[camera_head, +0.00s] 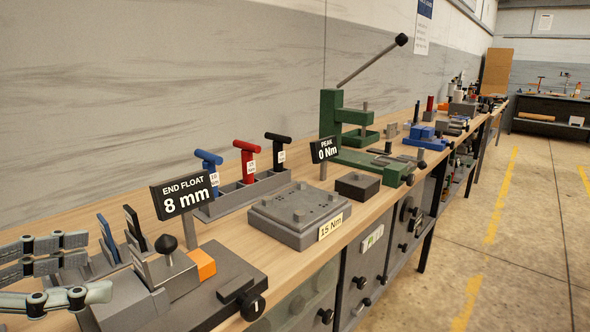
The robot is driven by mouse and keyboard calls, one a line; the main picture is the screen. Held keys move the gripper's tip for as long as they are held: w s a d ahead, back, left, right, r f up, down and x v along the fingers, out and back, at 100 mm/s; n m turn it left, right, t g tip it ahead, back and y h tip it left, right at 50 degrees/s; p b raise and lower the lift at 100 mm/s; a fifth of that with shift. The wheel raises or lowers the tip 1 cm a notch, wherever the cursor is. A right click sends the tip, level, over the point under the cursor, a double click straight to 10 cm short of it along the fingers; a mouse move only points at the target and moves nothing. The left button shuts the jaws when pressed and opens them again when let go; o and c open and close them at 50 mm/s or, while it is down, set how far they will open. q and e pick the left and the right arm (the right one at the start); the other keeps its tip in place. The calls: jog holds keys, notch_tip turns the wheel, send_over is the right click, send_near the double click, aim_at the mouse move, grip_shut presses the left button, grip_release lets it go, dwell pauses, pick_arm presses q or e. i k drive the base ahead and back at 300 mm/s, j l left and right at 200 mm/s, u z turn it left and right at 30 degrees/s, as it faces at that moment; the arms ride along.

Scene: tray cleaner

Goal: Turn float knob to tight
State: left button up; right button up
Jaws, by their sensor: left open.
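A dark sign (185,193) stands on a post on the bench and reads "END FLOAT 8 mm". Below it, a dark base plate (213,292) carries a grey block and an orange block. A round black knob (252,306) with a white mark sits at the plate's front edge; its mark points roughly upright. A black ball-topped lever (166,244) stands on the grey block. I cannot read any "tight" label. My left gripper (88,268) is open at the left edge, left of the fixture and apart from the knob. My right gripper is not in view.
A rack (245,198) holds blue, red and black T-handled tools. A grey block (300,215) labelled "15 Nm" and a green press (350,140) stand further right. The floor right of the bench is clear.

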aim_at(253, 305)
jog(key=k+l, duration=0.8)
